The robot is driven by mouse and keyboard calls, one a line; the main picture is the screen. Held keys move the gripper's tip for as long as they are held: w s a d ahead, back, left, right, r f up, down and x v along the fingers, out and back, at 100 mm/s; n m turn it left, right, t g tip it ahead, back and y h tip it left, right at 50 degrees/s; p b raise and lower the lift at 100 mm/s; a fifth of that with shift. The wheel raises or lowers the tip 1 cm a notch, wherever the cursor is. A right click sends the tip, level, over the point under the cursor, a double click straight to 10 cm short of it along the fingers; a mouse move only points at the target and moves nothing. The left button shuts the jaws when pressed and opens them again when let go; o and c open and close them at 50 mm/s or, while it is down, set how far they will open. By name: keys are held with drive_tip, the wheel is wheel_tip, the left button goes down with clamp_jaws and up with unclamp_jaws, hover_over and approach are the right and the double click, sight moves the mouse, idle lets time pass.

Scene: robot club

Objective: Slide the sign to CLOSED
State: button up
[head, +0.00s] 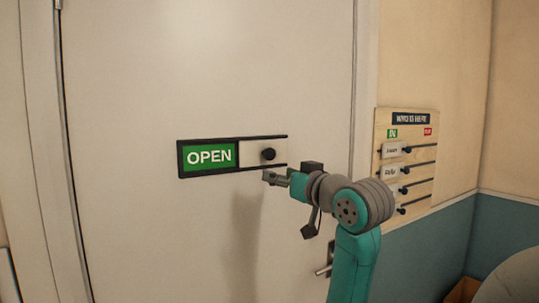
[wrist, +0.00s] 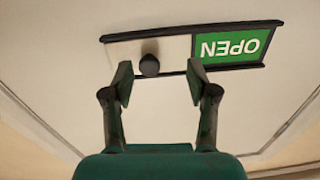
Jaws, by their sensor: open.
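The sliding sign (head: 222,157) is mounted on a white door in the head view. A green OPEN panel (head: 209,157) shows at its left, and a pale slider plate with a black knob (head: 268,154) covers its right part. In the wrist view the sign appears upside down, with the OPEN panel (wrist: 230,46) at right and the knob (wrist: 149,65) at left of centre. My gripper (head: 270,178) is just below the knob. In the wrist view my gripper (wrist: 159,78) is open, its fingertips on either side of the knob, with gaps on both sides. No CLOSED wording is visible.
A wooden WHO IS HERE board (head: 407,160) with several sliders hangs on the wall right of the door. A door handle (head: 323,268) is below my arm. The door surface (head: 150,80) around the sign is clear.

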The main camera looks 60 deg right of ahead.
sight(271, 153)
wheel_tip(271, 153, up, 4)
drive_tip(key=s, duration=0.2)
drive_tip(key=shift+g+h, duration=0.3)
drive_tip(key=shift+h, duration=0.1)
drive_tip(key=x, duration=1)
drive_tip(key=shift+d, duration=0.35)
clamp_jaws()
